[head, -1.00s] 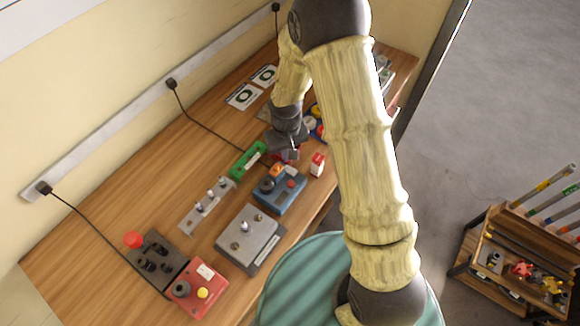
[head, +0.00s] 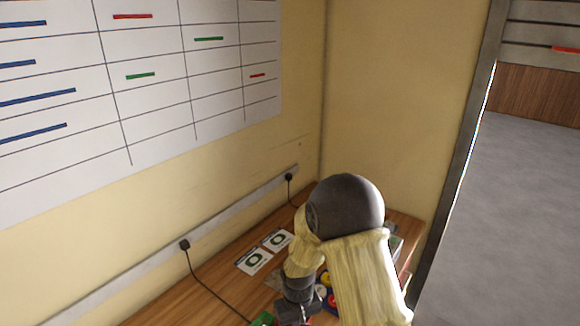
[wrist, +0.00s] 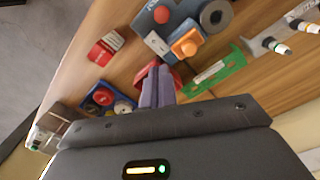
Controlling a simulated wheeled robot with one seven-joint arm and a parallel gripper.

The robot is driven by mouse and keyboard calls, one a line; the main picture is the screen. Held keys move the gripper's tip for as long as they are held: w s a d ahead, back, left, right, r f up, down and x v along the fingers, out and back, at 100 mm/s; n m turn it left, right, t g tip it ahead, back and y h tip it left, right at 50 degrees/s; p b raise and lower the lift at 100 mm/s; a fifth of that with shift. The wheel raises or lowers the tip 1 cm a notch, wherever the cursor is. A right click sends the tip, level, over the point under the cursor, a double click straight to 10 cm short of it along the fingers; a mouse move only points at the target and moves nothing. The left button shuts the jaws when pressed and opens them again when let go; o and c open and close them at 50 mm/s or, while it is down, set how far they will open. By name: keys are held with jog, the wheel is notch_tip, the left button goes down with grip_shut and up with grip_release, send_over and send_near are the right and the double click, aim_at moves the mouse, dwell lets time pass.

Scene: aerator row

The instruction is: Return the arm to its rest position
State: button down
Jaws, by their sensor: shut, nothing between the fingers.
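My gripper shows in the wrist view (wrist: 157,88), with its two grey-purple fingers closed together and nothing between them. It is above the wooden bench, over or close to a red object (wrist: 172,76) that the fingers partly hide; I cannot tell whether they touch it. In the head view my arm reaches over the bench, bent at a dark elbow joint. The dark wrist (head: 296,288) hangs low at the bottom edge, and the fingertips are not clear there.
In the wrist view, a blue control box (wrist: 180,25), a green bracket (wrist: 222,73), a red-and-white box (wrist: 104,48) and a blue block with round buttons (wrist: 104,98) surround the fingers. Two cards (head: 254,261) lie by the wall. A wall chart (head: 150,80) hangs above.

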jog(key=s+d+r+m+t+b, duration=0.1)
jog(key=s+d+r+m, duration=0.3)
jog(key=s+d+r, duration=0.8)
notch_tip(320, 180, up, 2)
jog(key=shift+s+d+t+b, duration=0.2)
jog(key=shift+d+t+b, duration=0.1)
jog(key=shift+d+t, duration=0.4)
jog(key=shift+a, duration=0.15)
